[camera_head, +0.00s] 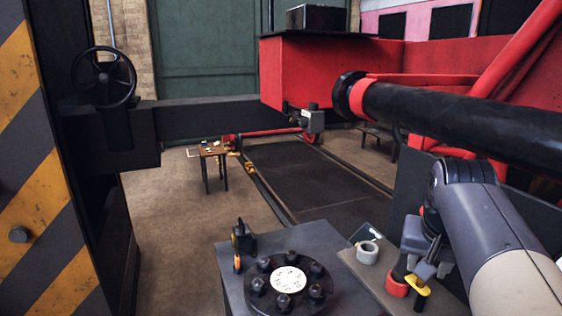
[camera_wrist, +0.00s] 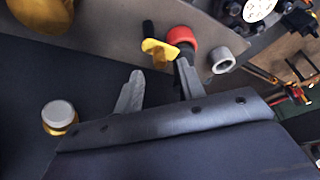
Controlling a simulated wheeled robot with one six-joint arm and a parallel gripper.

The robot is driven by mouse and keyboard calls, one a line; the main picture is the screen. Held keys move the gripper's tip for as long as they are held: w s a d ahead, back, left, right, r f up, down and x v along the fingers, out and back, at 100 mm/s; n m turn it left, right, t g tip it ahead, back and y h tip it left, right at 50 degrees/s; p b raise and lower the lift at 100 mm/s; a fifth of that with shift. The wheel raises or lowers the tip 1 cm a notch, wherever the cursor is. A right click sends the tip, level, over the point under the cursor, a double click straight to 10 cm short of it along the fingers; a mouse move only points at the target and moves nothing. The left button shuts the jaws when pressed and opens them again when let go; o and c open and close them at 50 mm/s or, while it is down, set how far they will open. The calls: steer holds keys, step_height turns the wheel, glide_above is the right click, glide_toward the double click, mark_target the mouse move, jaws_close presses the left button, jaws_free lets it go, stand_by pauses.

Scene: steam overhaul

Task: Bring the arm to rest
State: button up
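My arm (camera_head: 500,235) reaches in from the right in the head view and bends down at its wrist. My gripper (camera_head: 425,268) hangs over the right part of a small bench. In the wrist view its two grey fingers (camera_wrist: 158,72) stand apart with nothing visible between them. A yellow-headed piece with a black stem (camera_wrist: 160,52) lies just beyond the fingertips, beside a red ring (camera_wrist: 182,37). Whether a finger touches either one, I cannot tell.
A grey plate (camera_head: 345,256) bears a pale ring (camera_head: 367,252). Left of it, a bolted black flange with a white face (camera_head: 288,279) stands on a dark block. A thick black rod (camera_head: 450,120) and red framework lie above and behind. Open floor shows at left (camera_head: 170,230).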

steer(key=x, duration=0.3)
steer(key=shift+f, duration=0.35)
steer(key=shift+n, duration=0.3)
steer(key=shift+r, duration=0.1)
